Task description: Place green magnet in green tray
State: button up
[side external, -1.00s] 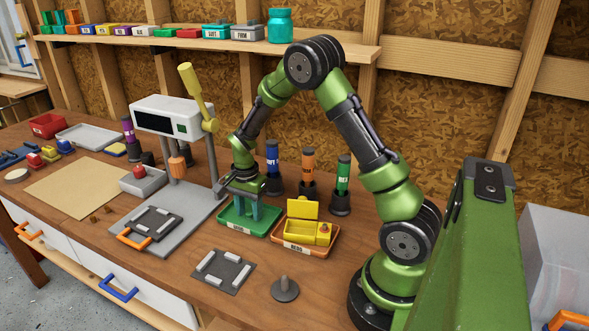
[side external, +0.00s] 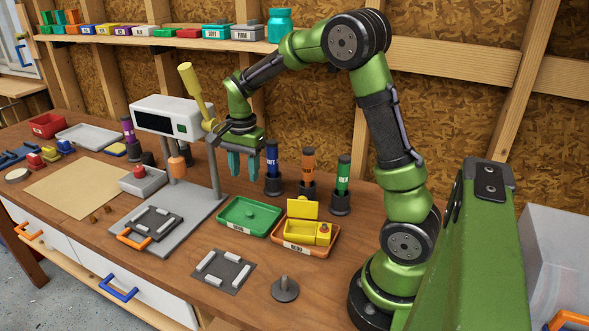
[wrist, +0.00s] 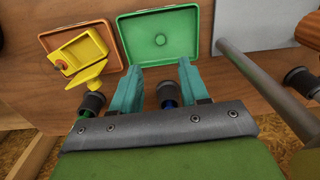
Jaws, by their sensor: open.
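The green tray (side external: 233,209) lies on the bench in front of the dark tube stands; it also shows at the top of the wrist view (wrist: 192,50). A small round green piece, which looks like the green magnet (side external: 250,213), lies on the tray floor. In the wrist view the green magnet (wrist: 161,39) shows as a small disc near the middle of the tray. My gripper (side external: 244,174) is open, with teal fingers pointing down, well above the tray. In the wrist view its fingers (wrist: 161,66) are spread with nothing between them.
An orange tray (side external: 284,238) with an open yellow box (side external: 306,230) sits right of the green tray. Blue (side external: 272,158), orange (side external: 308,166) and green (side external: 343,175) tubes stand behind. A white press (side external: 165,115) stands left. A grey fixture plate (side external: 223,270) lies in front.

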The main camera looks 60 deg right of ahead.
jog(key=s+a+r+n+t+y, duration=0.1)
jog(key=s+a+r+n+t, duration=0.2)
jog(key=s+a+r+n, duration=0.2)
jog(key=s+a+r+n+t+y, duration=0.1)
jog(key=s+a+r+n+t, duration=0.3)
jog(key=s+a+n, duration=0.4)
jog(key=s+a+r, duration=0.1)
jog(key=s, duration=0.2)
jog(key=shift+a+r+n, duration=0.3)
